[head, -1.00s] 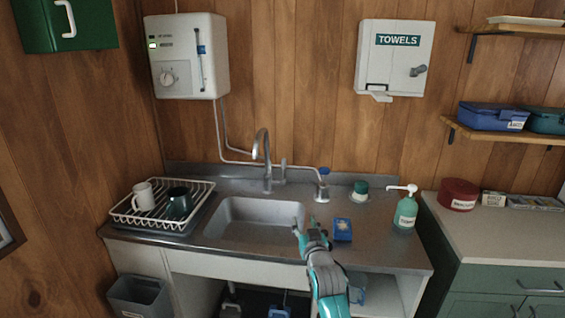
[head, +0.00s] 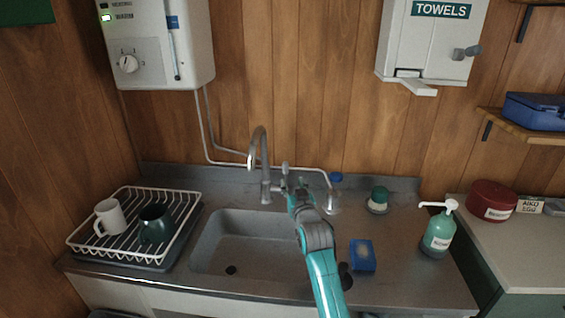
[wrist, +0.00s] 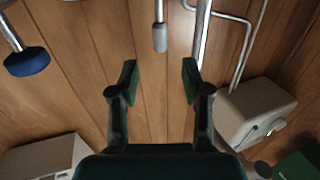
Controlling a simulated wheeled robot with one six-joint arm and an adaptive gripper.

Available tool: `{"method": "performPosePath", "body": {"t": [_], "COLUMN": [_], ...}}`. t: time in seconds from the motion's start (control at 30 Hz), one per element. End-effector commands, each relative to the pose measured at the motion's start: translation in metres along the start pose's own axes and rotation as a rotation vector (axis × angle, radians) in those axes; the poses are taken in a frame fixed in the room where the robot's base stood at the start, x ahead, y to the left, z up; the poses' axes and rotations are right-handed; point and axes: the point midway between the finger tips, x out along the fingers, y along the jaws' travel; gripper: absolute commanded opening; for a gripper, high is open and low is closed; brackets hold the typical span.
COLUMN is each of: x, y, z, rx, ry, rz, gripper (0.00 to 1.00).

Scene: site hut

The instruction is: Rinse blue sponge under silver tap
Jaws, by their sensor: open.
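The blue sponge (head: 362,256) lies on the steel counter just right of the sink. The silver tap (head: 258,150) stands behind the sink (head: 222,240), with its spout curving over the basin. A short lever (head: 285,170) stands at the tap's right side. My gripper (head: 292,188) is open and empty close to this lever, well behind the sponge. In the wrist view, the open fingers (wrist: 159,84) show the lever's rounded grey end (wrist: 159,38) ahead, between the finger lines. The tap's pipe (wrist: 202,40) runs beside it. I cannot tell whether a finger touches the lever.
A blue-topped valve (head: 336,179), a green scrubber (head: 378,200) and a soap bottle (head: 438,232) stand right of my arm. A dish rack (head: 180,208) with two mugs is at left. A water heater (head: 195,50) and towel dispenser (head: 432,45) hang above.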

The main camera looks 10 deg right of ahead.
Motion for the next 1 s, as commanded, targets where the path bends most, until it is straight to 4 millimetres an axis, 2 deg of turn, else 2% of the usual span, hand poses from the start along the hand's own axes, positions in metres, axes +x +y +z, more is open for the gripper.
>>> {"method": "performPosePath", "body": {"t": [0.17, 0.7, 1.0], "x": [0.012, 0.090, 0.107], "y": [0.000, 0.000, 0.000], "z": [0.000, 0.000, 0.000], "rx": [0.000, 0.000, 0.000], "ry": [-0.001, -0.001, 0.000], "rz": [0.000, 0.000, 0.000], "gripper": [0.48, 0.48, 0.48]}}
